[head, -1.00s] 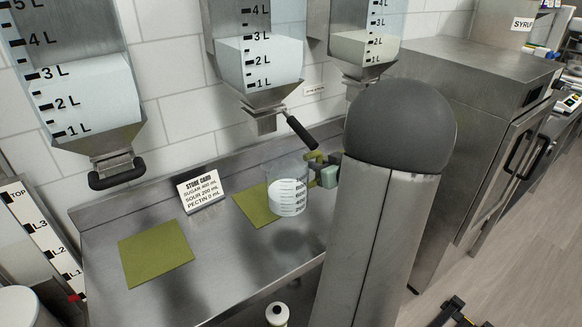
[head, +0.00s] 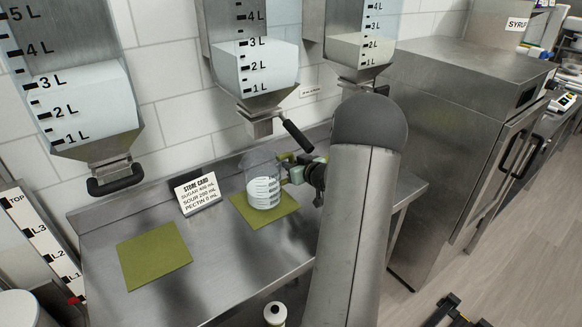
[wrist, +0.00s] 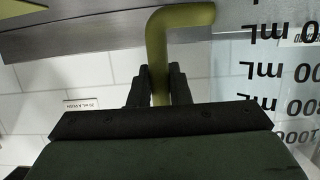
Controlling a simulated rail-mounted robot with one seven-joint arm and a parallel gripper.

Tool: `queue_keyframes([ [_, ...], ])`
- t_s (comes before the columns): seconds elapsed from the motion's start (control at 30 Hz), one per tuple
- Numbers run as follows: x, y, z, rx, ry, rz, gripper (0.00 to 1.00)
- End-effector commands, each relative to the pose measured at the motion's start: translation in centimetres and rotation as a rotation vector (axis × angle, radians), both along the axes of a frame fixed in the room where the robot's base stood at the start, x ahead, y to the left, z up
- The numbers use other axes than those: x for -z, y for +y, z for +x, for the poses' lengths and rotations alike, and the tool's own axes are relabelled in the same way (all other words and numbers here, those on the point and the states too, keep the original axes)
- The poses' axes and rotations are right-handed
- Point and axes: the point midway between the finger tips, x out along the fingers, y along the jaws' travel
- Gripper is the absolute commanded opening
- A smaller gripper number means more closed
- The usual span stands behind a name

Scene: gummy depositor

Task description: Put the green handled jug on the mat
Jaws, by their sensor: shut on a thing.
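The jug (head: 262,188) is clear and upright, with black volume marks, white contents and a green handle on its right side. My gripper (head: 290,171) is at the jug's right and shut on that handle. The wrist view shows the dark fingers (wrist: 158,88) on either side of the green handle (wrist: 182,16), with the jug's marked wall (wrist: 296,90) at the right. The jug is over the right-hand green mat (head: 284,207), within its outline. I cannot tell whether its base touches the mat. Another green mat (head: 154,256) lies bare at the left.
A dispenser (head: 255,60) with a black lever (head: 298,135) hangs above and behind the jug. A store card (head: 197,193) stands between the mats. Two more dispensers flank it. The steel counter (head: 220,255) is clear in front.

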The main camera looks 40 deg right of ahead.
Motion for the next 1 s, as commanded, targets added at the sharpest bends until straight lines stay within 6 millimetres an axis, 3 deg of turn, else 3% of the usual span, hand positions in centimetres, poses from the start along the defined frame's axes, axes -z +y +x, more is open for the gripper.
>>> queue_keyframes([
  [0.47,1.4,-0.1,0.4,0.001,-0.004,-0.001,0.00],
  [0.5,1.4,-0.1,0.4,0.001,-0.001,0.000,0.22],
  [0.57,1.4,-0.1,0.4,0.001,-0.001,0.000,0.39],
  [0.9,1.0,-0.1,0.3,0.001,-0.001,-0.001,0.39],
  [1.0,0.9,0.0,-0.7,0.003,-0.002,-0.002,0.39],
])
